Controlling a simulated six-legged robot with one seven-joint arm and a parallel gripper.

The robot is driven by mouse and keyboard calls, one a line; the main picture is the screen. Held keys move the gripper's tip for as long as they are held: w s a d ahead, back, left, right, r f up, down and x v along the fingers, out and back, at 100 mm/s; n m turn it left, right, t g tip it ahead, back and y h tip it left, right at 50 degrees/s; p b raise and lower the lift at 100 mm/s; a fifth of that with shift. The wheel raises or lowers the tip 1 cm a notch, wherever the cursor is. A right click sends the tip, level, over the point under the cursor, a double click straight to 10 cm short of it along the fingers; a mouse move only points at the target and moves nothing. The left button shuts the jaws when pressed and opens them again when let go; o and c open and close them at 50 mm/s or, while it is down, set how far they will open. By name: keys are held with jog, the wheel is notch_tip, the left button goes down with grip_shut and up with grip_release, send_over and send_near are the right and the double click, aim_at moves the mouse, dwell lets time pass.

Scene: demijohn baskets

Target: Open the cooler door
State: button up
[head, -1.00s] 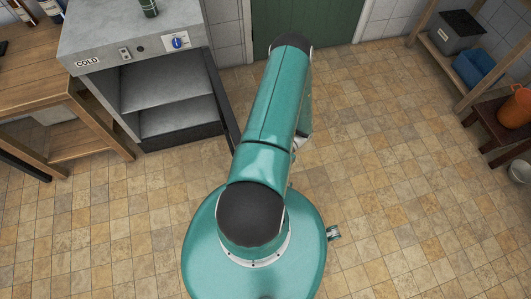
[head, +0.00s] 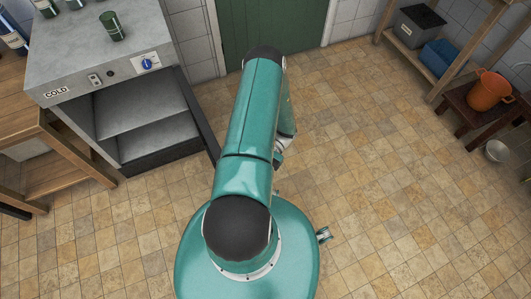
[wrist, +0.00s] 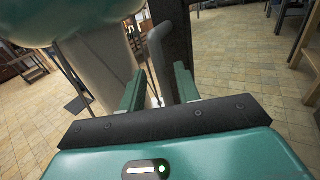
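The cooler (head: 110,75) is a grey steel cabinet marked COLD at the left of the head view. Its dark door (head: 197,112) stands swung wide open, seen nearly edge-on at the right of the opening. The inside shelf (head: 140,105) shows and looks empty. In the wrist view a grey bar handle (wrist: 157,48) runs along a dark panel, likely the door (wrist: 177,35). My gripper (wrist: 159,72) has its two teal fingers apart, one on each side of the handle's lower end, with gaps visible. In the head view my arm hides most of the gripper.
A green cup (head: 112,27) stands on the cooler top. A wooden table (head: 60,150) is at the left. A green door (head: 270,30) is at the back. An orange pot (head: 489,90) sits on a dark stool at the right. The tiled floor (head: 400,190) is clear.

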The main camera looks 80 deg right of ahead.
jog(key=v, duration=1)
jog(key=shift+d, duration=0.2)
jog(key=shift+s+r, duration=0.1)
jog(key=shift+s, duration=0.05)
